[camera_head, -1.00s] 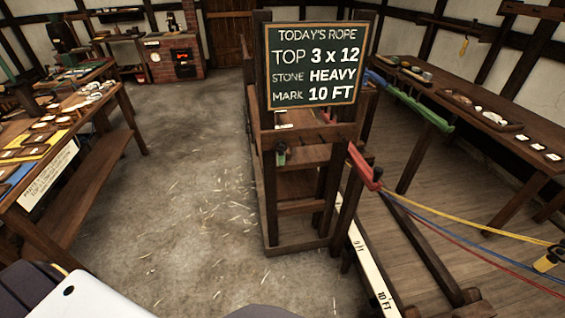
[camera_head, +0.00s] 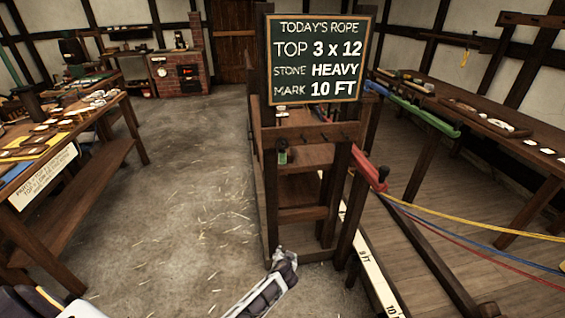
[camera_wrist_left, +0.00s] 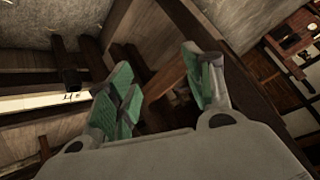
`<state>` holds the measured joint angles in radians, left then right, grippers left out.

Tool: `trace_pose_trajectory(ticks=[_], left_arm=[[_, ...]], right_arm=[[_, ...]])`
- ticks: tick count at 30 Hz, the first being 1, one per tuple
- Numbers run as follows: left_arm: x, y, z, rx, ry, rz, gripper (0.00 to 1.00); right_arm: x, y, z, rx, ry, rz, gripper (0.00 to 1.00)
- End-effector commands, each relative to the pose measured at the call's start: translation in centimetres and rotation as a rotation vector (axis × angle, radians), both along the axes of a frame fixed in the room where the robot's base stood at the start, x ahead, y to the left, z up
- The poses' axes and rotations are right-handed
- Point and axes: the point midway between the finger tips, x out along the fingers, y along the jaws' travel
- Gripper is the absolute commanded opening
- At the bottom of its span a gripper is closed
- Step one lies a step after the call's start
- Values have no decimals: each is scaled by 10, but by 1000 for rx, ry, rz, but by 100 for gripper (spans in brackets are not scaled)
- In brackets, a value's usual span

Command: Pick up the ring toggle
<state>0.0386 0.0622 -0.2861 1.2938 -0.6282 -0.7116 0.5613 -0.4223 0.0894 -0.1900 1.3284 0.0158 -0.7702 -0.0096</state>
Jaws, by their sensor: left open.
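I cannot pick out the ring toggle for certain in either view. A small green-and-dark item (camera_head: 282,154) is on the near left post of the wooden frame (camera_head: 297,215), but it is too small to name. My left gripper (camera_head: 286,260) is low in front of the frame, below this item. In the left wrist view the left gripper (camera_wrist_left: 158,70) is open, its green-padded fingers apart, with nothing seen between them. Wooden beams lie beyond the fingers. My right gripper is in neither view.
A chalkboard (camera_head: 318,58) stands on the frame, with dark pegs on the crossbar below. A red piece (camera_head: 369,168) juts out on the right, near coloured ropes (camera_head: 480,224). Benches flank both sides. The floor (camera_head: 200,190) left of the frame is clear.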

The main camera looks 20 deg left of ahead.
Motion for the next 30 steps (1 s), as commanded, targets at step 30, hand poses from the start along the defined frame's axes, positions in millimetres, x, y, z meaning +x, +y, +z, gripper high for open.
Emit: trace_pose_trajectory(ticks=[30], left_arm=[[97, 18, 324, -24, -763, 369, 52]], right_arm=[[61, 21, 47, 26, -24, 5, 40]])
